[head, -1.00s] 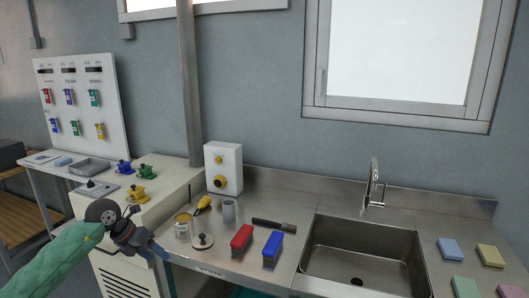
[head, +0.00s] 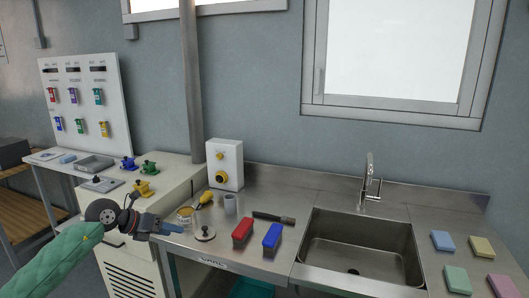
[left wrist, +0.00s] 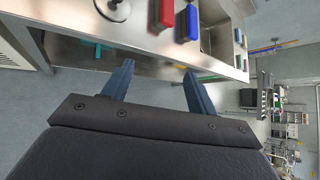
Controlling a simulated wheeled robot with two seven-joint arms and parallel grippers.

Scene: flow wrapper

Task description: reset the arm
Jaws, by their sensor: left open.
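My left gripper (head: 168,229) is in the head view at the lower left, in front of the counter's left end. In the left wrist view its two blue fingers (left wrist: 158,82) stand wide apart with nothing between them. The gripper is empty and apart from the counter's things. My right gripper is in neither view.
A sink (head: 355,255) and several coloured sponges (head: 458,279) are to the right.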

